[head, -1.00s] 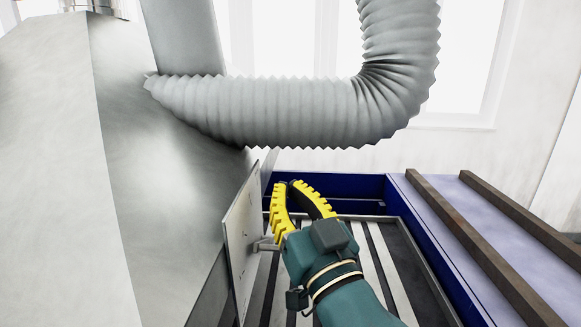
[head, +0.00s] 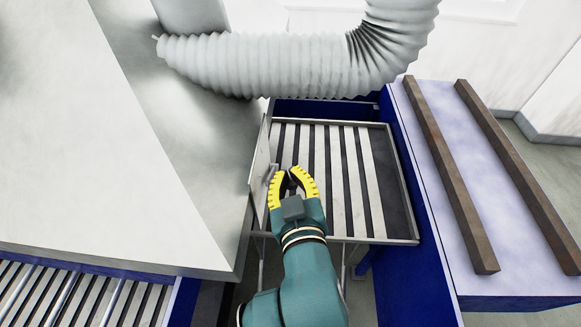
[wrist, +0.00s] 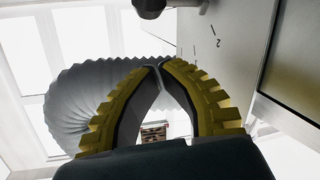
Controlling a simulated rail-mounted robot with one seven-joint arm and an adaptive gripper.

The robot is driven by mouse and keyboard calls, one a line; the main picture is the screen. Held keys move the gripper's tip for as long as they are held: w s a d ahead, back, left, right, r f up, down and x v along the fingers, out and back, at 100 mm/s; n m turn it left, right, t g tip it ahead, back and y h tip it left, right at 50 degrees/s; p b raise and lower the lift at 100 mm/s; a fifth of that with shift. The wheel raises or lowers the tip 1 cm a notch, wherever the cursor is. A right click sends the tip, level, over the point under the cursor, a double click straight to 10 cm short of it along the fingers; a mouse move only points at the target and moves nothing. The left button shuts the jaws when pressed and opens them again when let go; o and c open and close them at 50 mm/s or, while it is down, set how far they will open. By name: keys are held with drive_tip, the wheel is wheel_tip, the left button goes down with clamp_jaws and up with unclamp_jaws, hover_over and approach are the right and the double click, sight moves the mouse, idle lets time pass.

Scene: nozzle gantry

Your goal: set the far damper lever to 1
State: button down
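My gripper (head: 286,172) has two yellow toothed fingers whose tips come together with nothing between them. It is just right of a thin upright metal plate (head: 259,165) on the hood's side, seen nearly edge-on. In the wrist view the fingertips (wrist: 160,66) meet below a dark round knob (wrist: 150,7) on a short grey stem, cut off by the top edge. The knob is apart from the fingers. The scale panel (wrist: 228,40) beside it shows a "2" and tick marks. I cannot tell which lever this knob belongs to, or its setting.
The large metal hood (head: 150,140) fills the left. A grey corrugated duct (head: 265,66) crosses above and beyond my gripper. A slatted bed (head: 337,180) in a blue frame lies beneath it. Two brown bars (head: 450,175) rest on a pale surface at right.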

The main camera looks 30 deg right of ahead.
drive_tip(key=p+x, duration=0.2)
drive_tip(key=x, duration=0.6)
drive_tip(key=s, duration=0.1)
drive_tip(key=s+f, duration=0.1)
drive_tip(key=s+f+p, duration=0.1)
drive_tip(key=shift+s+a+f, duration=0.15)
drive_tip(key=shift+a+f, duration=0.1)
